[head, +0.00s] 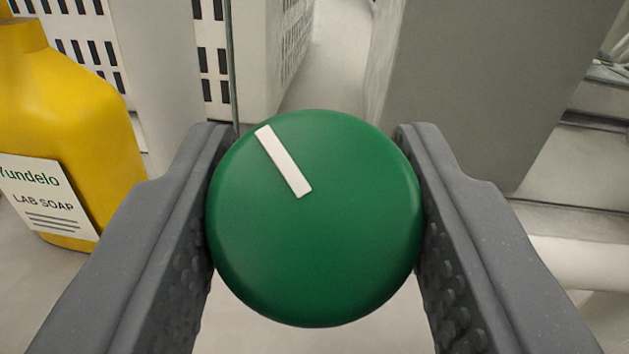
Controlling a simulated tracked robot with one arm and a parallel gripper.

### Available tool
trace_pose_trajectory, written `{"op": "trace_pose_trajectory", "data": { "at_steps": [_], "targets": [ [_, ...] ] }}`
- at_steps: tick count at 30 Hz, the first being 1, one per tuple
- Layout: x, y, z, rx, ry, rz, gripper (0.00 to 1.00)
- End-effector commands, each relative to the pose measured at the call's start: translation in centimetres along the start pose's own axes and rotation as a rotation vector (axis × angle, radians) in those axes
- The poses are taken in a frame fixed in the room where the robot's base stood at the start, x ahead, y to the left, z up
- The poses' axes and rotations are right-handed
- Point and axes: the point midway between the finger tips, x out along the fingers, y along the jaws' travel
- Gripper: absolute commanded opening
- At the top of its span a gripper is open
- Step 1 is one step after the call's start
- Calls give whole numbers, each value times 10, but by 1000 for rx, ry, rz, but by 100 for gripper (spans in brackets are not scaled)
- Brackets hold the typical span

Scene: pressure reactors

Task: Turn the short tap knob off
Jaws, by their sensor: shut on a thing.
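A round green knob (315,250) fills the middle of the head view, its flat face toward me. A white pointer mark (284,161) on its face runs from near the middle to the upper left rim. My gripper (316,215) is shut on the knob, with one dark grey finger on its left side and one on its right. The knob hides whatever it is mounted on, so I cannot tell its stem or fitting.
A yellow lab soap bottle (62,115) stands at the left, close to my left finger. A white slotted panel (75,48) is behind it. A large grey block (480,85) stands behind on the right. A pale pipe (580,262) lies at the lower right.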

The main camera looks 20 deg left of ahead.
Motion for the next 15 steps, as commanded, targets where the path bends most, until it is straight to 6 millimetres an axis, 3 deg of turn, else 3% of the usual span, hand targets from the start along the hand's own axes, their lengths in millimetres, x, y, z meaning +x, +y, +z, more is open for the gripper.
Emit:
{"op": "trace_pose_trajectory", "data": {
  "at_steps": [15],
  "targets": [
    [0,-2,-7,230,-1,316,16]
  ]
}}
